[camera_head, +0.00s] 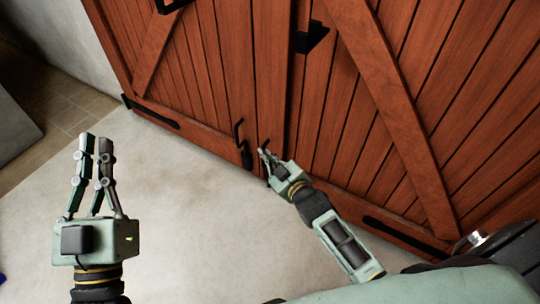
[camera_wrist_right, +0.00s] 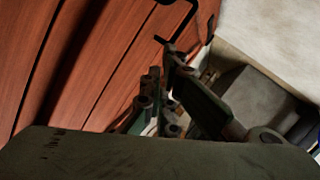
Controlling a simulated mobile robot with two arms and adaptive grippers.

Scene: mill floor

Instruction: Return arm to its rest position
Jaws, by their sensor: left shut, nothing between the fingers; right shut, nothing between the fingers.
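My left gripper (camera_head: 94,150) is raised at the left of the head view, fingers pointing up, shut and empty over the pale floor. My right gripper (camera_head: 263,152) is near the middle of the head view, its fingers close to the black door handle (camera_head: 240,132) on the red-brown wooden door (camera_head: 215,75). The right gripper is shut with nothing in it. In the right wrist view its fingers (camera_wrist_right: 160,75) show dark against the planks, near a black handle (camera_wrist_right: 185,20). I cannot tell whether the fingers touch the handle.
A second wooden door panel (camera_head: 400,100) with a diagonal brace fills the right side. A black bracket (camera_head: 311,37) juts from the doors above my right gripper. The pale floor (camera_head: 180,230) is clear between my arms. A grey wall (camera_head: 60,35) stands at the upper left.

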